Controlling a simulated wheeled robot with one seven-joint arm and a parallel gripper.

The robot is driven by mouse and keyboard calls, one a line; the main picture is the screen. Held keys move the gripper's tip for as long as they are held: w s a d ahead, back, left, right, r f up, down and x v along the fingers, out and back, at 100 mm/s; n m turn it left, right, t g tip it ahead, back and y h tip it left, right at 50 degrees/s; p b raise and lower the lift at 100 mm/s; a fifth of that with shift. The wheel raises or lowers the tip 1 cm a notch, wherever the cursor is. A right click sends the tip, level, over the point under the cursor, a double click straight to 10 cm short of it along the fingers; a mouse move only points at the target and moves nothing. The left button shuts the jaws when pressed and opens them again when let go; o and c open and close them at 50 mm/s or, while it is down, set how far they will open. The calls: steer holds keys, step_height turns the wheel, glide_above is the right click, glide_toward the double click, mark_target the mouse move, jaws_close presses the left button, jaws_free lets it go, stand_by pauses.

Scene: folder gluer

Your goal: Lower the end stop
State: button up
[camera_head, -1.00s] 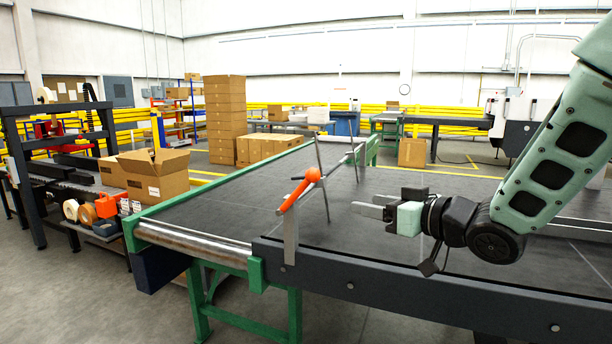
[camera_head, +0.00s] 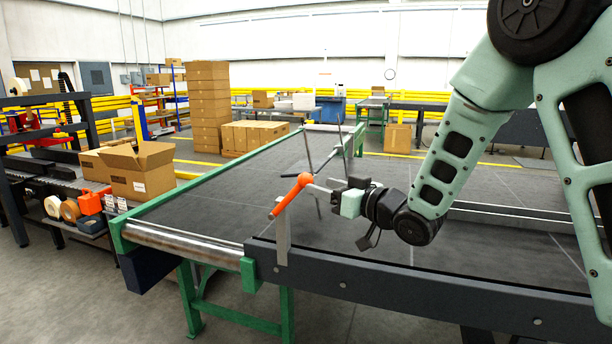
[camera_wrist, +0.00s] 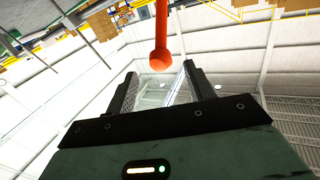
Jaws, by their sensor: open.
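The end stop has an orange lever (camera_head: 289,196) with a round knob, at the top of a grey upright bracket (camera_head: 283,238) on the conveyor's near rail. The lever slants down to the left from its knob. Thin dark rods (camera_head: 308,150) stand over the belt behind it. My gripper (camera_head: 318,189) is open, at the knob's right side, its fingers pointing left. In the wrist view the orange lever (camera_wrist: 161,30) shows beyond the gap between my open fingers (camera_wrist: 162,85), its rounded end near the fingertips. I cannot tell whether they touch.
The dark conveyor belt (camera_head: 230,195) lies under my arm, with a metal roller (camera_head: 180,240) at its left end and a dark near rail (camera_head: 400,295). An open carton (camera_head: 140,172) and tape rolls stand to the left. Stacked cartons (camera_head: 208,105) stand behind.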

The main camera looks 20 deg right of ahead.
mark_target(307, 176)
steer(key=p+x, duration=0.1)
steer(key=x, duration=0.5)
steer(key=shift+w+a, duration=0.1)
steer(key=shift+w, duration=0.05)
jaws_close()
steer(key=shift+w+a+r+g+h+p, duration=0.15)
steer(key=shift+a+r+g+p, duration=0.15)
steer(key=shift+p, duration=0.3)
steer(key=shift+w+a+r+g+h+p, duration=0.15)
steer(key=shift+r+p, duration=0.25)
steer(key=shift+p, duration=0.2)
steer(key=w+a+f+n+g+h+p, duration=0.1)
steer(key=w+a+n+g+h+p, duration=0.3)
steer(key=w+a+g+h+p, duration=0.5)
steer(key=shift+w+a+f+g+h+p, duration=0.15)
steer(key=shift+w+a+g+h+p, duration=0.2)
steer(key=shift+a+p, duration=2.55)
steer(key=shift+s+d+f+p, duration=0.1)
steer(key=shift+d+p, duration=0.7)
